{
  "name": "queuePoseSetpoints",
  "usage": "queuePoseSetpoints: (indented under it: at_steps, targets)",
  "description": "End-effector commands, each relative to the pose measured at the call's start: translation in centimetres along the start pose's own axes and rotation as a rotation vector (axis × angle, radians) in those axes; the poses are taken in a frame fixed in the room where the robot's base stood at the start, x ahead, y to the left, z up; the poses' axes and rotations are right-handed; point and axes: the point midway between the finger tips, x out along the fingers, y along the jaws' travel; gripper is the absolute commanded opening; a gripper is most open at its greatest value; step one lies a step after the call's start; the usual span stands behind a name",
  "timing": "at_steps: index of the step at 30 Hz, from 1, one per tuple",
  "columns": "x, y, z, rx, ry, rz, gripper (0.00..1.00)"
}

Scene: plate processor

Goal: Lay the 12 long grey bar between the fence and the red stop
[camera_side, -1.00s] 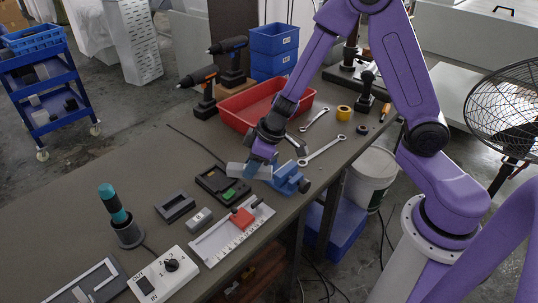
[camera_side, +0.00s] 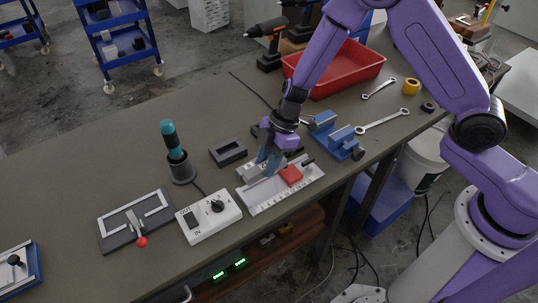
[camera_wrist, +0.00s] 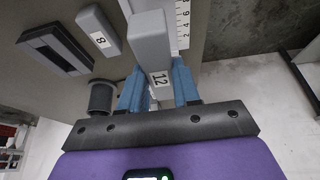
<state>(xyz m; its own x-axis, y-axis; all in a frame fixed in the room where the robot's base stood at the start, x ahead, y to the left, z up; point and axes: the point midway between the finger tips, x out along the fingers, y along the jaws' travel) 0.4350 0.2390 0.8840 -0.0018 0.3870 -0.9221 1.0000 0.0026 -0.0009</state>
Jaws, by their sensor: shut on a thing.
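My gripper (camera_side: 270,160) is shut on the long grey bar, whose end label 12 shows in the wrist view (camera_wrist: 150,42) between the blue fingers (camera_wrist: 157,90). In the side view the gripper is over the far-left part of the white ruler plate (camera_side: 262,204), left of the red stop (camera_side: 291,175). The plate's printed scale also shows in the wrist view (camera_wrist: 183,22), beside the bar. The fingers partly hide the fence side of the plate and the bar in the side view. I cannot tell whether the bar touches the plate.
A short grey block marked 8 (camera_wrist: 98,30) and a dark hollow block (camera_side: 228,152) lie near the plate. A white control box (camera_side: 208,216) and a teal-handled tool in a holder (camera_side: 182,168) stand left. A blue vise (camera_side: 337,137) stands right; a red tray (camera_side: 335,70) lies behind.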

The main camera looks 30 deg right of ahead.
Motion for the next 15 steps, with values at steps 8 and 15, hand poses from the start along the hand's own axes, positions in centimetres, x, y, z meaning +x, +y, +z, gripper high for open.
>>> queuePoseSetpoints:
  at_steps: [8,15]
  targets:
    - [2.2,0.0,1.0,0.002,-0.002,0.000,0.00]
    - [4.1,0.0,1.8,0.003,-0.002,0.001,0.00]
